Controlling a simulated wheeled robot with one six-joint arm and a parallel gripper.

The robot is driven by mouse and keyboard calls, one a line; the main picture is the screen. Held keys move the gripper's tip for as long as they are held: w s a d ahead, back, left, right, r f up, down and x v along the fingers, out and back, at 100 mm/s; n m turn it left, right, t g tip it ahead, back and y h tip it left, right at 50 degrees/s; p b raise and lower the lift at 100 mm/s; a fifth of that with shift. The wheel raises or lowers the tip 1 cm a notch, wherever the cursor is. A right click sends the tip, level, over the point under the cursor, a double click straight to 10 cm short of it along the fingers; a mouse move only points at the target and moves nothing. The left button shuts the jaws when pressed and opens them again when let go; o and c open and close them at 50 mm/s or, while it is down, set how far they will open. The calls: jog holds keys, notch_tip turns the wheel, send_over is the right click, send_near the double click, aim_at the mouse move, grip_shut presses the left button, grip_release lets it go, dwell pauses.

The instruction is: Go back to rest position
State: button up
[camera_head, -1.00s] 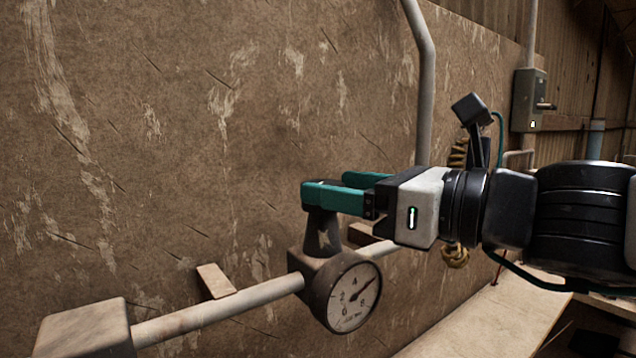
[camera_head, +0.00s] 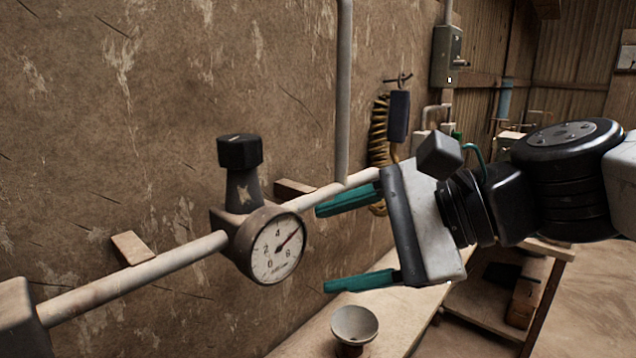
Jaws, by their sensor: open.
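My gripper (camera_head: 338,243) is open and empty, with its two teal fingers spread wide and pointing left. It is to the right of the pressure gauge (camera_head: 277,248) and apart from it. A black knob (camera_head: 239,151) stands on a dark stem above the gauge, on the pipe along the wall. The gauge needle points up and right, a little past the 4. The knob is fully in view and nothing touches it.
A pale pipe (camera_head: 140,280) runs along the stained wall. A small bowl (camera_head: 354,325) sits on the bench (camera_head: 390,332) below my gripper. A coiled yellow hose (camera_head: 378,135) and a grey switch box (camera_head: 447,56) are on the wall behind. Open floor (camera_head: 590,300) shows at the right.

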jog(key=s+d+f+n+g+h, duration=0.1)
jog(key=d+f+n+h, duration=0.3)
jog(key=d, duration=0.4)
jog(key=s+d+f+n+h, duration=0.3)
jog(key=d+f+h, duration=0.1)
jog(key=d, duration=0.4)
jog(key=s+d+f+n+g+h, duration=0.1)
jog(key=d+f+n+h, duration=0.3)
jog(key=d, duration=0.4)
jog(key=shift+s+f+n+g, duration=0.3)
jog(key=shift+s+f, duration=0.4)
jog(key=shift+s, duration=0.05)
